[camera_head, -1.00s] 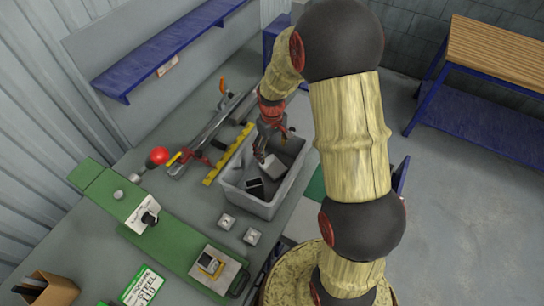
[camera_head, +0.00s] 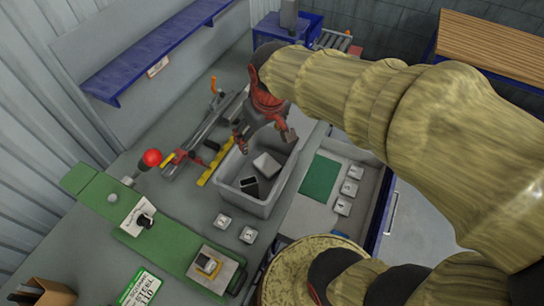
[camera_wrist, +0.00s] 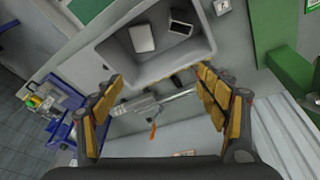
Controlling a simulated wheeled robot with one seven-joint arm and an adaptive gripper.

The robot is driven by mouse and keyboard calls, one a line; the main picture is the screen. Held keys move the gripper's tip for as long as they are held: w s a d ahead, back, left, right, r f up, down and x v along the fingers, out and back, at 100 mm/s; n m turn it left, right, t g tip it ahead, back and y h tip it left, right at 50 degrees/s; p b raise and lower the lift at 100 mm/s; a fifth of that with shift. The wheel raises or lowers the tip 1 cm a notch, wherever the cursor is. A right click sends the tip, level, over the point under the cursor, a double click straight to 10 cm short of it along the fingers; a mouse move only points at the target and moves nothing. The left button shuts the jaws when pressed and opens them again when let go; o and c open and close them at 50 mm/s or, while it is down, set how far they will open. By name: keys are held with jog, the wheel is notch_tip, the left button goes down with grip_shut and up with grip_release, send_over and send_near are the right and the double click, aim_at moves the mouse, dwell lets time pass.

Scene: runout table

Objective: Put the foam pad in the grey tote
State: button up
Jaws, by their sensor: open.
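The grey tote (camera_head: 245,206) stands on the bench in the middle of the head view; it also shows at the top of the wrist view (camera_wrist: 105,48). A pale grey pad, seemingly the foam pad (camera_head: 267,163), lies inside it; it also shows in the wrist view (camera_wrist: 141,37). A small dark-faced block (camera_head: 250,187) lies in the tote beside the pad. My gripper (camera_head: 266,137) is open and empty above the tote's far end, apart from the pad. In the wrist view its fingers (camera_wrist: 160,80) are spread wide with nothing between them.
A yellow strip (camera_head: 216,162) lies along the tote's left side, by a long grey tool. Two small metal blocks (camera_head: 223,221) sit in front. An open drawer at right holds a green mat (camera_head: 320,178) and several small blocks. A blue shelf (camera_head: 165,50) hangs on the wall.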

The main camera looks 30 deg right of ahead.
jog(key=s+a+r+t, duration=0.1)
jog(key=s+r, duration=0.1)
jog(key=s, duration=0.3)
jog(key=s+a+r+m+t, duration=0.1)
jog(key=s+a+r, duration=0.1)
jog(key=s, duration=0.4)
jog(key=shift+r, duration=0.55)
jog(key=shift+f, duration=0.1)
notch_tip(320, 180, down, 9)
jog(key=b, duration=0.9)
jog(key=shift+c, duration=1.1)
